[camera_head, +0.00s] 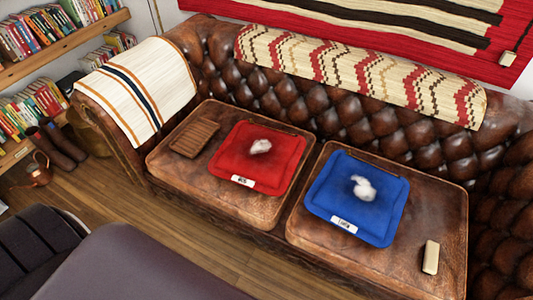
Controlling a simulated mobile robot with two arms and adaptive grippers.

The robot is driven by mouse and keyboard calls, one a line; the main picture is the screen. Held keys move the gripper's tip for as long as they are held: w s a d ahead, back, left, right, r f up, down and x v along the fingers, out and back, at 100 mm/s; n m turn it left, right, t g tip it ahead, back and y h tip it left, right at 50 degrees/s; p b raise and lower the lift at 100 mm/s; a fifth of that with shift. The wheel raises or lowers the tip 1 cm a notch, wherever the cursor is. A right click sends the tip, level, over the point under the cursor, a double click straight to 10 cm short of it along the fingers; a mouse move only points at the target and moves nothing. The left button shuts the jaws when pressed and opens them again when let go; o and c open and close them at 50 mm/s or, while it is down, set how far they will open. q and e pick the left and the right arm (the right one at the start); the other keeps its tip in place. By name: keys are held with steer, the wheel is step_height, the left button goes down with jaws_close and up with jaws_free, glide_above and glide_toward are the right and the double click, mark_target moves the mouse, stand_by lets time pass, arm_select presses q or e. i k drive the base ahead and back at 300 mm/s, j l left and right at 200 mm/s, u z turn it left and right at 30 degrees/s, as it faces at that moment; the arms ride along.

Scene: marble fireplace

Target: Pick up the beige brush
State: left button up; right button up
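A small beige block-shaped object (431,257), which looks like the beige brush, lies on the right seat cushion (452,215) of a brown leather sofa. It is near the cushion's front right, to the right of a blue mat (325,192) and apart from it. Its bristles cannot be made out. Neither my left nor my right gripper shows in the head view.
A whitish lump (363,188) lies on the blue mat; another (260,147) lies on a red mat (225,163). A brown slatted piece (195,139) lies left of the red mat. Dark furniture (130,265) fills the lower left. Wooden floor (165,215) runs before the sofa.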

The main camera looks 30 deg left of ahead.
mark_target(431, 252)
steer(key=z, duration=0.95)
